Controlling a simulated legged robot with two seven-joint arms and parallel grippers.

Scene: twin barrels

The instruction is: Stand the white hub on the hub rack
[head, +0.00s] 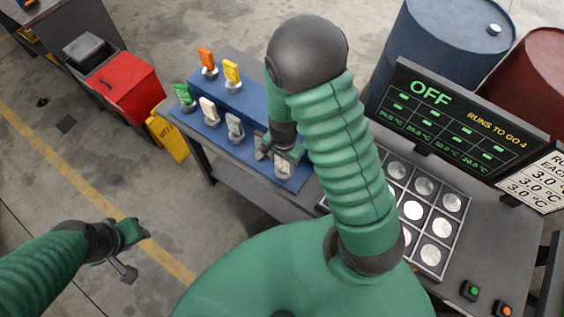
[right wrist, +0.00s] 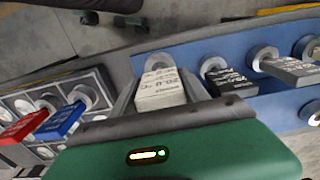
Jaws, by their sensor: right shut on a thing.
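The white hub (right wrist: 160,92), a pale block with printed text and a round grey end, is between the fingers of my right gripper (right wrist: 160,105) in the right wrist view. In the head view that gripper (head: 277,150) is at the right end of the blue hub rack (head: 240,100), shut on the hub (head: 290,160). The hub's round end overlaps the rack in the wrist view; I cannot tell whether it rests on it. My left gripper (head: 132,250) is open and empty over the floor at the lower left.
Orange (head: 207,60), yellow (head: 231,73), green (head: 183,95), cream (head: 209,111) and grey (head: 235,127) hubs stand on the rack. A dark hub (right wrist: 222,80) is close beside the held one. Red (right wrist: 22,128) and blue (right wrist: 60,122) hubs show left in the wrist view. A display (head: 450,118) stands behind the gridded tray (head: 436,274).

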